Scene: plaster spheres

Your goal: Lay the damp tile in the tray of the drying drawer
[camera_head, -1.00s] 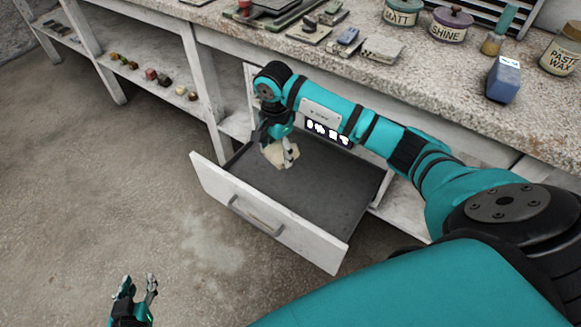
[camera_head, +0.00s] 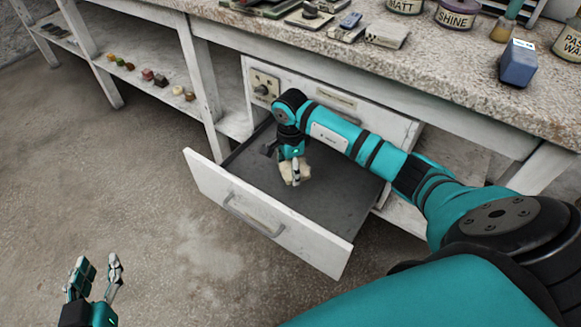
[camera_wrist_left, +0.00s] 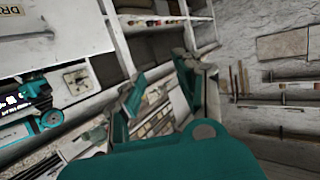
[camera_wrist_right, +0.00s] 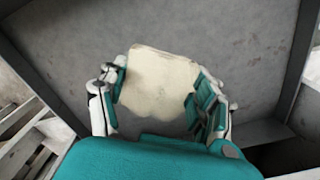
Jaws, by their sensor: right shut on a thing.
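The damp tile (camera_wrist_right: 162,82) is a cream, irregular slab between the fingers of my right gripper (camera_wrist_right: 160,100) in the right wrist view. In the head view the tile (camera_head: 289,172) shows partly behind the fingers of my right gripper (camera_head: 296,176), inside the outline of the open drawer. The drying drawer (camera_head: 262,212) is pulled out, with a dark grey tray floor (camera_head: 325,215) that is bare. I cannot tell whether the tile touches the floor. My left gripper (camera_head: 97,267) is open and empty, away from the drawer at lower left.
The stone-topped bench (camera_head: 440,80) stands above the drawer, holding jars and a blue block (camera_head: 518,63). A panel with a dial (camera_head: 263,88) is behind the drawer. Small coloured pieces (camera_head: 150,75) lie on a lower shelf. Open floor lies left of the drawer.

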